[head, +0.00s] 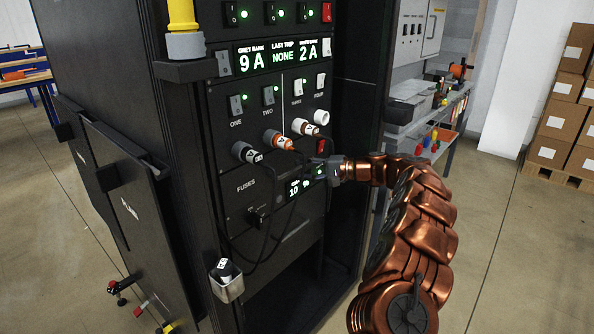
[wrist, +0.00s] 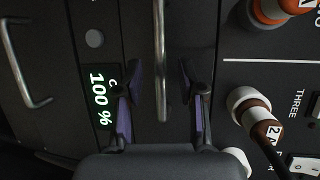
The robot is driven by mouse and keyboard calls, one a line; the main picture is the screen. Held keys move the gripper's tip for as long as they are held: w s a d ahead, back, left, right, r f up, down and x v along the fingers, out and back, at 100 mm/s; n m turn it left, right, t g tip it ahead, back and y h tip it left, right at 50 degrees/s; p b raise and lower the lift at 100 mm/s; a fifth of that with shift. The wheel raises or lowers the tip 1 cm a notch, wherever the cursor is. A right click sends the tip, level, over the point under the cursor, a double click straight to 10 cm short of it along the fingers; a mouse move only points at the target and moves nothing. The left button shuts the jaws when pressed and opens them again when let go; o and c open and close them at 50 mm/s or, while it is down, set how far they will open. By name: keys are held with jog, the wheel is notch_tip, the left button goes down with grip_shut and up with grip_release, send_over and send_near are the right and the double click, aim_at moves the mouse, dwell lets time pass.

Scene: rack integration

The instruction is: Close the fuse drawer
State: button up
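The fuse drawer is a dark front strip marked FUSES (head: 245,187) on the black rack, below the row of plugs. Its metal bar handle (wrist: 160,55) runs between my gripper's two fingers in the wrist view. My gripper (wrist: 164,105) is open, with a finger on each side of the bar and visible gaps to both. In the head view my gripper (head: 318,168) is at the right end of the strip, and my arm hides part of the rack there. I cannot tell how far the drawer stands out.
A lit display (head: 305,186) sits just below the strip and reads 100 % (wrist: 101,100) in the wrist view. Another bar handle (wrist: 25,65) is on a neighbouring panel. Plugs (head: 277,139) with hanging cables (head: 222,205) are close by.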

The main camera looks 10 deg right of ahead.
jog(key=v, duration=0.9)
dwell(0.4)
jog(key=s+a+r+n+g, duration=0.25)
jog(key=s+a, duration=0.25)
jog(key=a, duration=0.3)
jog(key=s+a+r+n+g, duration=0.1)
jog(key=s+a+r+g, duration=0.3)
jog(key=a, duration=0.5)
jog(key=s+a+f+n+g+h, duration=0.15)
jog(key=s+a, duration=0.25)
jog(key=s, duration=0.4)
jog(key=s+a+f+n+g+h, duration=0.15)
jog(key=s+a, duration=0.25)
jog(key=s, duration=0.5)
jog(key=s+d+f+g+h, duration=0.1)
jog(key=s+d+f+h, duration=0.3)
jog(key=s, duration=0.6)
jog(key=s+d+f+h, duration=0.3)
jog(key=s+d, duration=0.2)
jog(key=s, duration=0.5)
jog(key=s+d+f+g+h, duration=0.1)
jog(key=s+d+f+h, duration=0.3)
jog(key=s, duration=0.6)
notch_tip(320, 180, up, 16)
jog(key=w+t+p, duration=0.1)
jog(key=p, duration=1.3)
jog(key=shift+w+f+n, duration=0.2)
jog(key=shift+w+n, duration=0.1)
jog(key=shift+n, duration=0.05)
